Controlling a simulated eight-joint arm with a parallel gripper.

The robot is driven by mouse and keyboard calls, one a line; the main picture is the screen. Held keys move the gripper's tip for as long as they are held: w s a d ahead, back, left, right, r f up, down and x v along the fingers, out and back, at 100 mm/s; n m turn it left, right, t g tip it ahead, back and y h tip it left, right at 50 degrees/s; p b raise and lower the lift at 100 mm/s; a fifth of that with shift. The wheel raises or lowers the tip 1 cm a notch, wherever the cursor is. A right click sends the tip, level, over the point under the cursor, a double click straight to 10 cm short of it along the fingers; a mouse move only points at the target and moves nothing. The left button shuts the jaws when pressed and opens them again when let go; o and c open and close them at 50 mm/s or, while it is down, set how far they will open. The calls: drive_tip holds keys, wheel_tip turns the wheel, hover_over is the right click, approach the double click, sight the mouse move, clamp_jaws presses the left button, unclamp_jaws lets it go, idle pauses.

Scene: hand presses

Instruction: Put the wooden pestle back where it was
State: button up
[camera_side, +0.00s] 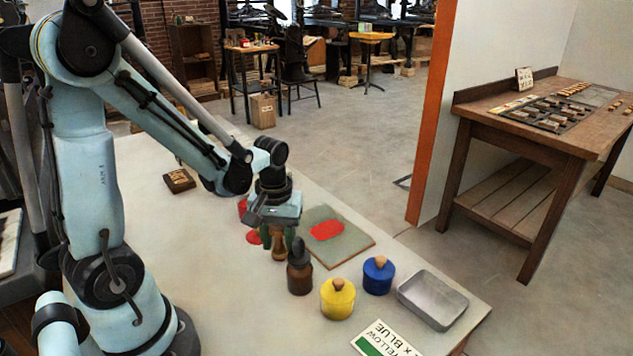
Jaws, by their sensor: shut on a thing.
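My gripper (276,225) points down over the table, left of the grey slab, and is shut on the wooden pestle (279,250). The pestle is upright, and its upper part is hidden between the fingers. Its lower end shows just below them; I cannot tell whether it touches the table. The grey slab (356,243) has a red patch of paint (327,230) on it. A brown dropper bottle (299,275) stands close in front of the pestle.
A yellow jar (338,301), a blue jar (378,279) and a metal tray (433,300) stand front right. A card reading YELLOW x BLUE (388,340) lies near the front edge. Red items (253,237) are partly hidden behind my gripper. A dark block (179,180) lies farther back.

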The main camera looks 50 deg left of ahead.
drive_tip(key=shift+f, duration=0.2)
drive_tip(key=o, duration=1.1)
drive_tip(key=shift+c, duration=0.2)
drive_tip(key=shift+r, duration=0.1)
wheel_tip(320, 180, up, 12)
drive_tip(key=shift+s+d+r, duration=0.1)
drive_tip(key=d+m+t, duration=0.4)
drive_tip(key=d+m, duration=0.1)
drive_tip(key=d+m+t, duration=0.2)
drive_tip(key=m, duration=0.1)
drive_tip(key=shift+d+f, duration=0.15)
drive_tip(key=shift+f, duration=0.15)
drive_tip(key=shift+d+m+t, duration=0.25)
drive_tip(key=shift+m+t, duration=0.25)
